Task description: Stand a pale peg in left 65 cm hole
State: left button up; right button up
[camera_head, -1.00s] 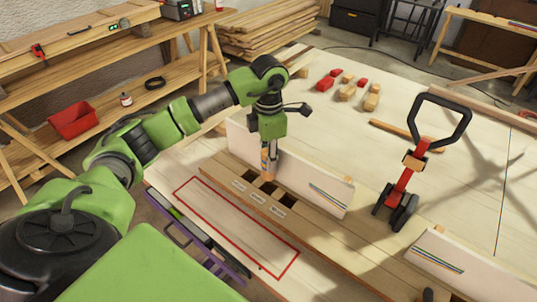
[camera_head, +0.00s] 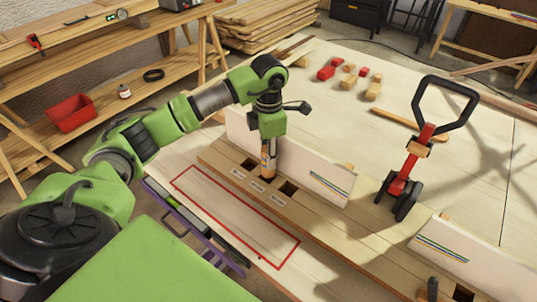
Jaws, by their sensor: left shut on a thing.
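My left gripper (camera_head: 268,160) points down over this row and is shut on a tan peg (camera_head: 268,172), which is mostly hidden between the fingers. The peg looks upright. Its lower end is at the middle of the row, between a hole on the left (camera_head: 249,165) and a hole on the right (camera_head: 289,188). I cannot tell how far it is in a hole. My right gripper is not in view.
A pale upright board (camera_head: 310,172) with coloured stripes stands close behind the beam. A red and black tool (camera_head: 415,160) with a loop handle stands to the right. Red and tan blocks (camera_head: 348,84) lie at the back. A red-outlined area (camera_head: 225,215) in front is clear.

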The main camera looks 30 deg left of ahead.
pick_arm(q)
jog(key=shift+f+b, duration=0.55)
jog(key=shift+f, duration=0.15)
jog(key=shift+f+b, duration=0.55)
jog(key=shift+f, duration=0.15)
jog(key=o, duration=1.2)
jog(key=shift+r, duration=0.1)
jog(key=shift+r, duration=0.2)
jog(key=shift+r+p, duration=2.75)
jog(key=shift+r, duration=1.55)
jog(key=shift+f, duration=0.1)
